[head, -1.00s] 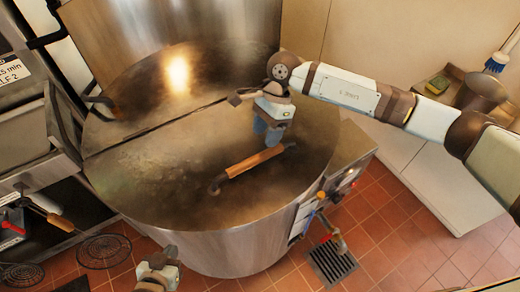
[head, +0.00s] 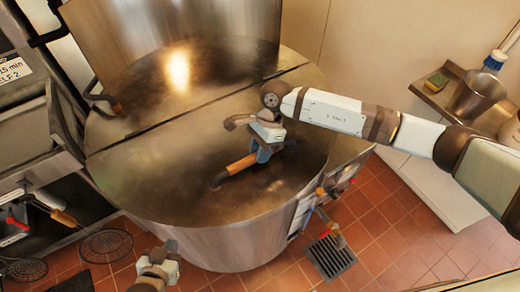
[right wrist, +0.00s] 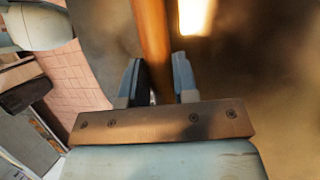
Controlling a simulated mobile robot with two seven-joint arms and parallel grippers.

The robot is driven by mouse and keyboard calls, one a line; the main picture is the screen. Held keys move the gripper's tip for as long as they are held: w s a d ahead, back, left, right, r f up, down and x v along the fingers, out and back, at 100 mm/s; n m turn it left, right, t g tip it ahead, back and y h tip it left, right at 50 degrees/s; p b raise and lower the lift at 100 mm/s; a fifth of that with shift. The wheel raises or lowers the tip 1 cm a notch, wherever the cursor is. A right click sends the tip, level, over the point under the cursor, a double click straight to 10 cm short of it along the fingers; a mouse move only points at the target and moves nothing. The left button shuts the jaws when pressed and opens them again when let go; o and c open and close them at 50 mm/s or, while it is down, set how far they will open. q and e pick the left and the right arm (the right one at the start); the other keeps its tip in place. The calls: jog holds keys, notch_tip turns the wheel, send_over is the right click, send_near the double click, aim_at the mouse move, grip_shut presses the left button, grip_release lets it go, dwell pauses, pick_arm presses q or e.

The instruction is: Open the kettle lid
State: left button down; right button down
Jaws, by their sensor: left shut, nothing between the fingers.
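The big steel kettle (head: 225,245) stands in the middle of the head view. Its front lid (head: 150,180) lies flat and closed over the top. A wooden bar handle (head: 240,164) runs across the lid. My right gripper (head: 263,155) is down at the handle's right half and hides part of it. In the right wrist view the blue fingers (right wrist: 160,85) stand apart, with the wooden handle (right wrist: 152,35) running between them. Whether they touch it is not clear. My left gripper (head: 165,256) is shut and empty, low in front of the kettle.
A tall steel panel (head: 170,50) stands behind the kettle. A rack with a grey bin (head: 35,130) and hanging strainers (head: 105,246) are at left. A shelf with a metal pot (head: 475,97) is at right. A floor drain (head: 330,257) lies among red tiles.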

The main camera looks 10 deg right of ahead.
jog(key=shift+w+r, duration=0.2)
jog(key=shift+r, duration=0.4)
jog(key=w+a+r+b, duration=0.1)
jog(key=w+r+b, duration=0.2)
jog(key=r, duration=0.4)
jog(key=w+a+r+g+b, duration=0.1)
jog(key=w+a+r+b, duration=0.1)
jog(key=r, duration=0.6)
jog(key=shift+w+h+b, duration=0.3)
jog(key=shift+w+b, duration=0.25)
jog(key=shift+w, duration=0.5)
jog(key=c, duration=1)
grip_release()
jog(key=shift+w+a+f, duration=0.1)
jog(key=shift+w, duration=0.05)
jog(key=shift+o, duration=0.6)
jog(key=shift+w+a+f, duration=0.15)
jog(key=shift+w, duration=0.15)
jog(key=shift+s+r, duration=0.2)
